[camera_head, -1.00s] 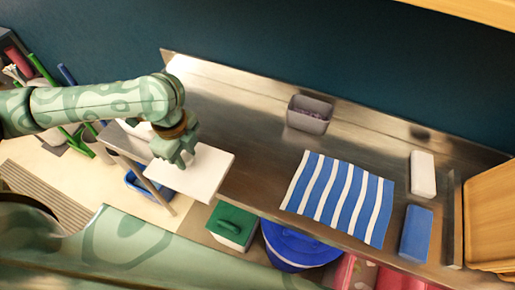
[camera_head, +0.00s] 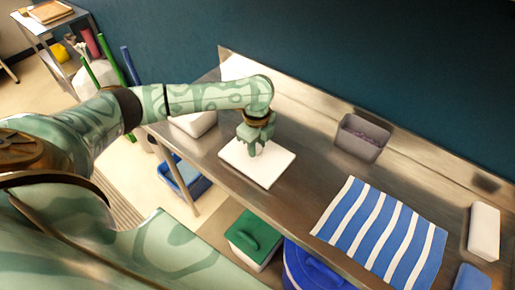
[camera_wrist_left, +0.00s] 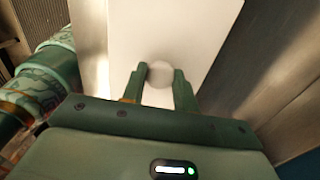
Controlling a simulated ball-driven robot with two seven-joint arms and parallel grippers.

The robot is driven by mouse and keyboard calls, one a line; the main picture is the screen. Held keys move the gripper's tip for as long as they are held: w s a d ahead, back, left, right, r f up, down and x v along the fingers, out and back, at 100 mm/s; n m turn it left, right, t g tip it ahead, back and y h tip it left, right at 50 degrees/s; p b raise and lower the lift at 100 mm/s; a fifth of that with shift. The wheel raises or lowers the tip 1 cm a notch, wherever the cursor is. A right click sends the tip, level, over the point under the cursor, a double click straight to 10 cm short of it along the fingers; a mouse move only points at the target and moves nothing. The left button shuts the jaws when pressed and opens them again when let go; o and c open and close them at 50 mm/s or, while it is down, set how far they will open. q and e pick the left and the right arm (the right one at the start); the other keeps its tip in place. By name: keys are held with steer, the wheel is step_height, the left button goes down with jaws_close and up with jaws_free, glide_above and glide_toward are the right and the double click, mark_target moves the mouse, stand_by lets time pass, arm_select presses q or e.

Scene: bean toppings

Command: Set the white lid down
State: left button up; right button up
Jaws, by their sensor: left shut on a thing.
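The white lid (camera_head: 262,170) is a flat rectangular slab with a round knob. In the head view it is over the left part of the steel counter, close to its front edge. I cannot tell whether it touches the counter. My left gripper (camera_head: 254,150) comes down on it from above and is shut on its knob. In the left wrist view the lid (camera_wrist_left: 178,35) fills the upper middle, and the gripper's two fingers (camera_wrist_left: 160,80) are on either side of the pale knob. My right gripper is not in view.
The steel counter (camera_head: 305,143) has bare room around the lid. A white container (camera_head: 195,124) stands to its left. A grey bin (camera_head: 361,137) with dark contents, a blue-striped cloth (camera_head: 380,232) and a white block (camera_head: 484,231) are to the right. Green (camera_head: 254,238) and blue lidded bins are below.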

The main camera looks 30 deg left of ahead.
mark_target(257, 147)
arm_select(q)
steer(key=shift+f, duration=0.5)
steer(key=shift+r, duration=0.15)
steer(key=o, duration=1)
steer(key=shift+c, duration=0.2)
step_height(257, 147, up, 12)
steer(key=p, duration=0.4)
steer(key=shift+p, duration=0.35)
